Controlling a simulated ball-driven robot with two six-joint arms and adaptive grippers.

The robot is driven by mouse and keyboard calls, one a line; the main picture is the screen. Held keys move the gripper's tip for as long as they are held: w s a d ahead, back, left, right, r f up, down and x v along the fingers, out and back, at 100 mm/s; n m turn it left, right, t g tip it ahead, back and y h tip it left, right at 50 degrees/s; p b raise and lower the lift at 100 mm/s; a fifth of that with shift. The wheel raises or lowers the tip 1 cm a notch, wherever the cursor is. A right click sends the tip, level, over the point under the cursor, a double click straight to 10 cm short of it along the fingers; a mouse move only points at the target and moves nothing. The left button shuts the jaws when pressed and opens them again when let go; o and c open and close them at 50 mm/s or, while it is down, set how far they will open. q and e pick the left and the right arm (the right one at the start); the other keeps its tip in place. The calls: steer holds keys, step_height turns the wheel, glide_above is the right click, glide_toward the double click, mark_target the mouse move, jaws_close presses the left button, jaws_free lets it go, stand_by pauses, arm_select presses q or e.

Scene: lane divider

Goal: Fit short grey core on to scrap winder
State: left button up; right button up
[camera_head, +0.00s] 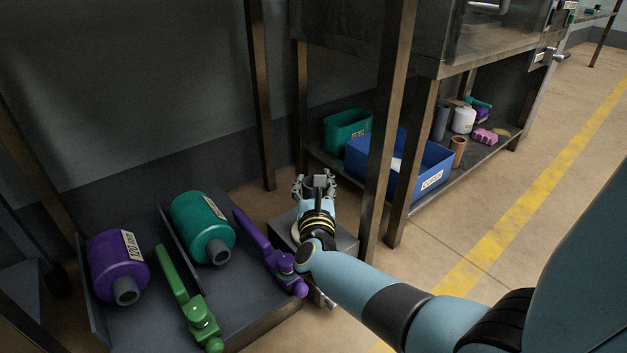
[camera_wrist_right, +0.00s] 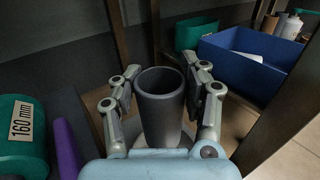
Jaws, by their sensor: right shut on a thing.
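My right gripper (camera_head: 315,186) is shut on a dark grey tube, the short grey core (camera_wrist_right: 161,108). The core stands upright between the two fingers, its open end up; it also shows in the head view (camera_head: 319,181). Below it is a low grey box with a pale round disc, apparently the scrap winder (camera_head: 345,240). The disc (camera_wrist_right: 185,139) shows around the core's lower part in the right wrist view. The core's bottom end is hidden, so I cannot tell whether it touches the winder or sits above it. My left gripper is not in view.
Purple (camera_head: 117,267) and teal (camera_head: 201,228) rolls lie on a dark tray left, with green (camera_head: 188,302) and purple (camera_head: 265,248) handled tools. A blue bin (camera_head: 428,178) and teal bin (camera_head: 346,131) stand on the low shelf behind. A post (camera_head: 386,130) rises right of the winder.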

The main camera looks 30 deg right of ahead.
steer(key=shift+f, duration=1.45)
steer(key=shift+f, duration=0.35)
steer(key=shift+f, duration=0.55)
steer(key=o, duration=1.2)
steer(key=shift+o, duration=0.2)
steer(key=v, duration=1.2)
steer(key=shift+f, duration=0.1)
